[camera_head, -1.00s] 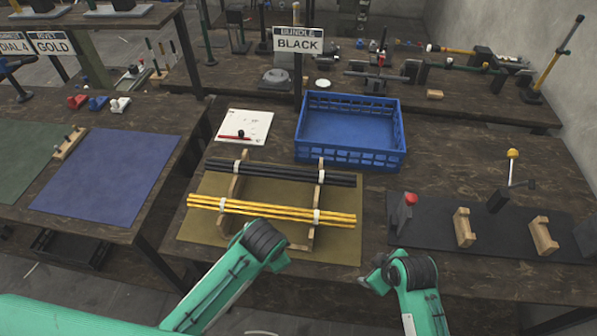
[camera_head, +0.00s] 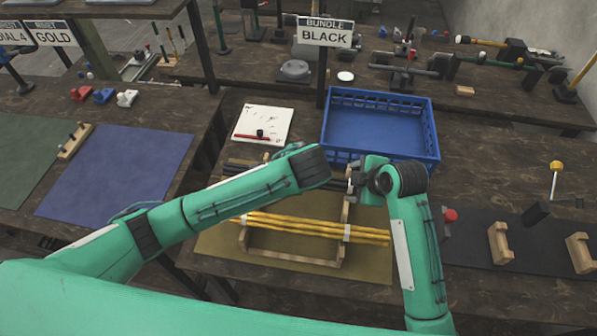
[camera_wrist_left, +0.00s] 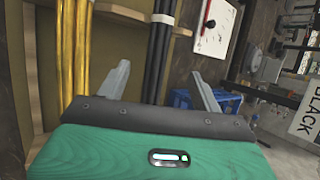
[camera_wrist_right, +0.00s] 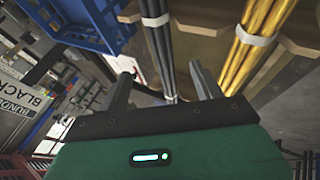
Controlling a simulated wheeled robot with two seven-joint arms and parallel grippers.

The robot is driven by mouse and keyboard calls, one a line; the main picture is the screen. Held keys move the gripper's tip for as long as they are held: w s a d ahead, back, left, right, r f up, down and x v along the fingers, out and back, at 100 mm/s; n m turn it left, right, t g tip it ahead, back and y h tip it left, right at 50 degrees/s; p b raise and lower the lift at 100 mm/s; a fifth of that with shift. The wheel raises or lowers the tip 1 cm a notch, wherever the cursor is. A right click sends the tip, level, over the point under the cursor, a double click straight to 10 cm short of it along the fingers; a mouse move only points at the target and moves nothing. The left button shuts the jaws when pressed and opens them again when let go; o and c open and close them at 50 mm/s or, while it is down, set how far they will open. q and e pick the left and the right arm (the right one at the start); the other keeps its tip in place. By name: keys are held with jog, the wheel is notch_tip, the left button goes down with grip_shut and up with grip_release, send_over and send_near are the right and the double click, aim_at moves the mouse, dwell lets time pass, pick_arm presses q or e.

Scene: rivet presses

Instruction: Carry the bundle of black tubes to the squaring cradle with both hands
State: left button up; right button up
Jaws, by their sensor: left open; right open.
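The bundle of black tubes (camera_head: 240,166) lies across a wooden rack (camera_head: 290,260), largely hidden by my arms in the head view. White bands tie it in the left wrist view (camera_wrist_left: 158,55) and right wrist view (camera_wrist_right: 158,45). My left gripper (camera_wrist_left: 160,72) is open, its fingers on either side of the black tubes' line. My right gripper (camera_wrist_right: 160,72) is open, likewise with the black tubes between its fingers; contact is unclear. Two notched wooden blocks (camera_head: 500,243) (camera_head: 580,253) on a dark mat at right, beside a red-topped stop (camera_head: 449,215), look like the squaring cradle.
A yellow tube bundle (camera_head: 315,228) lies on the same rack, nearer me. A blue crate (camera_head: 432,155) stands just behind the rack. A BUNDLE BLACK sign (camera_head: 325,34) stands behind it.

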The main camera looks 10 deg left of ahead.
aim_at(335, 183)
pick_arm(q)
jog(key=x, duration=1.3)
jog(key=shift+w+f, duration=0.1)
jog(key=shift+f, duration=0.15)
pick_arm(e)
jog(key=x, duration=1.3)
jog(key=shift+w+f, duration=0.1)
jog(key=shift+f, duration=0.15)
pick_arm(q)
grip_shut()
pick_arm(e)
grip_shut()
